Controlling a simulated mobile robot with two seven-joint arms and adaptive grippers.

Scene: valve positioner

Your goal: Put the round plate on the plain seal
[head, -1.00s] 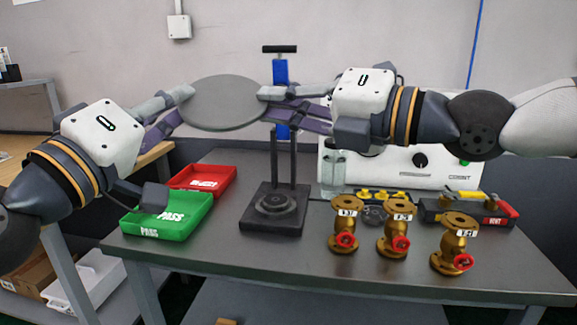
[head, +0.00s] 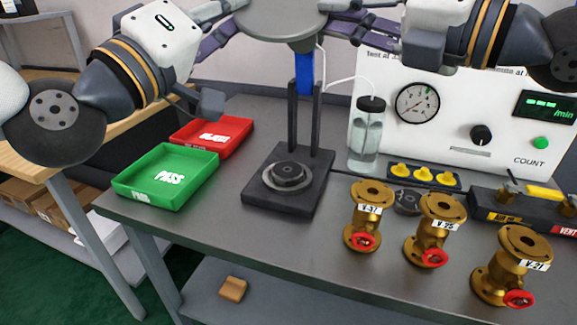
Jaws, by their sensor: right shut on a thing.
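The round plate (head: 282,18) is a flat grey disc, held up above the test stand and cut off by the top edge of the head view. My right gripper (head: 335,18) is shut on its right edge. My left gripper (head: 232,22) is at its left edge; its fingertips are partly out of view, and I cannot tell whether they grip. Below, a dark ring-shaped seal (head: 288,175) lies on the black base of the stand (head: 258,198). Another dark disc (head: 408,200) lies behind the valves. I cannot tell from the picture which one is the plain seal.
The stand's posts and blue cylinder (head: 304,72) rise behind the ring. A green PASS tray (head: 150,192) and red tray (head: 235,140) stand left. Brass valves (head: 366,215), a clear bottle (head: 366,135) and a white gauge box (head: 440,150) stand right.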

